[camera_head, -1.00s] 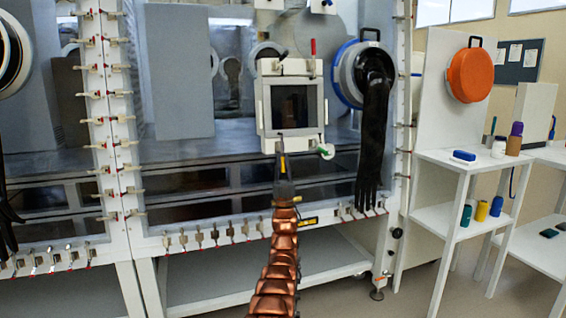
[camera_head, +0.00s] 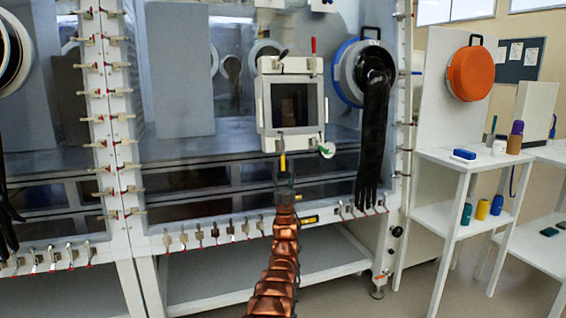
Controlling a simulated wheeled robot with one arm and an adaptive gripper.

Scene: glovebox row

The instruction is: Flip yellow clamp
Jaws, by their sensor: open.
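The yellow clamp (camera_head: 283,163) is at the lower left edge of the small framed hatch (camera_head: 262,110) on the glovebox front. Its yellow lever points straight down, with a thin dark part above it. My gripper (camera_head: 284,178) is open just below the lever, and its fingertips are close to the lever's lower end. I cannot tell whether they touch it.
Other hatch clamps are green (camera_head: 326,151) at lower right, red (camera_head: 313,46) at upper right and black (camera_head: 284,53) at the top. A long black glove (camera_head: 372,140) hangs right of the hatch. Small metal clamps (camera_head: 215,232) line the lower edge.

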